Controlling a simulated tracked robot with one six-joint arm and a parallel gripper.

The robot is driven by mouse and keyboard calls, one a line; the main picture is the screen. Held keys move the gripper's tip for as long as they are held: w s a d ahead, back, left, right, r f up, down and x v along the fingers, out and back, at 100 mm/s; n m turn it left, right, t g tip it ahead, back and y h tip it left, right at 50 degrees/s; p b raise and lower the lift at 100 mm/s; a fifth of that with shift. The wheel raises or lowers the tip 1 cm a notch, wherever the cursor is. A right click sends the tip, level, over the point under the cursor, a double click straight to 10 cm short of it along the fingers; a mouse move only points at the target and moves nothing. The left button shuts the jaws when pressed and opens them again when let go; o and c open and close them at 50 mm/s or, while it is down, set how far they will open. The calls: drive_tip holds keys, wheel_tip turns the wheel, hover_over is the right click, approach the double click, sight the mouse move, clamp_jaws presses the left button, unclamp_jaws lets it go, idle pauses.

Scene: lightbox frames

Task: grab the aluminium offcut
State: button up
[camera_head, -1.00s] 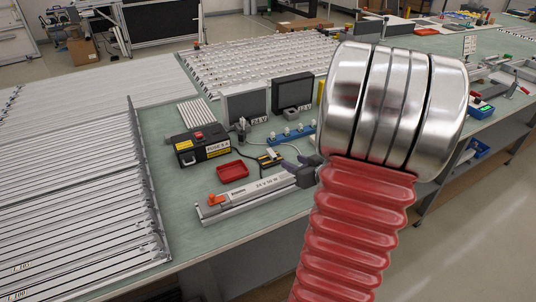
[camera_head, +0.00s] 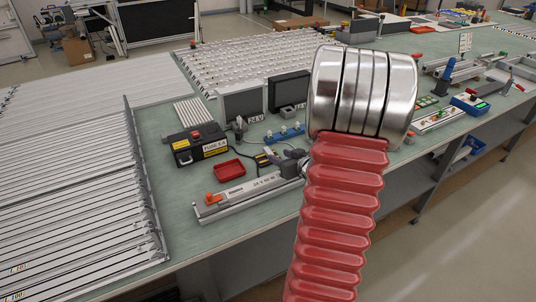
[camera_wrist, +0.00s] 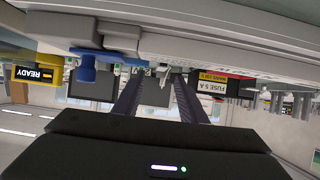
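I cannot single out the aluminium offcut with certainty. A long silver bar unit (camera_head: 248,192) marked 24 V lies along the bench's front edge, with an orange part at its left end. A pale grey surface fills the top of that view close by.
A black FUSE box (camera_head: 197,145), a red tray (camera_head: 229,170), a blue connector strip (camera_head: 284,134) and dark screens (camera_head: 243,104) stand behind the bar. Long aluminium profiles (camera_head: 75,190) cover the bench's left. Short strips (camera_head: 194,112) lie behind the box. A blue device (camera_head: 470,105) is at right.

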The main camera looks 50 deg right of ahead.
sight(269, 153)
drive_tip(key=shift+w+d+f, duration=0.2)
drive_tip(key=shift+w+f, duration=0.1)
drive_tip(key=shift+w, duration=0.3)
drive_tip(key=shift+a+x, duration=0.1)
drive_tip(key=shift+x, duration=1.2)
drive_tip(key=shift+a+x, duration=0.15)
drive_tip(key=shift+x, duration=1.2)
drive_tip(key=shift+f, duration=0.15)
drive_tip(key=shift+c, duration=0.2)
clamp_jaws()
